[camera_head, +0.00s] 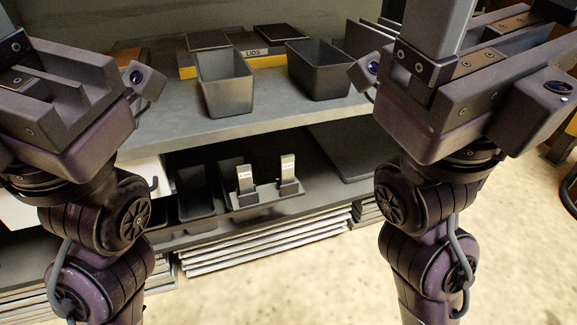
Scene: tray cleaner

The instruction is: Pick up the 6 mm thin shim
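Two pale, thin upright plates with small dark-printed labels stand in dark holders on the lower shelf: a left plate (245,179) and a right plate (288,168). The print is too small for me to read, so I cannot tell which is the 6 mm shim. My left gripper (50,95) is raised at the upper left, well apart from the plates. My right gripper (470,85) is raised at the upper right, also apart from them. The fingertips of both are not clear, so I cannot tell whether they are open or shut.
The upper shelf (230,124) overhangs the plates. On it stand a grey bin (224,84), a darker bin (319,70) and a yellow-edged rack marked LIDS (256,53). An empty dark tray (197,196) sits left of the plates. Flat sheets (266,243) are stacked below.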

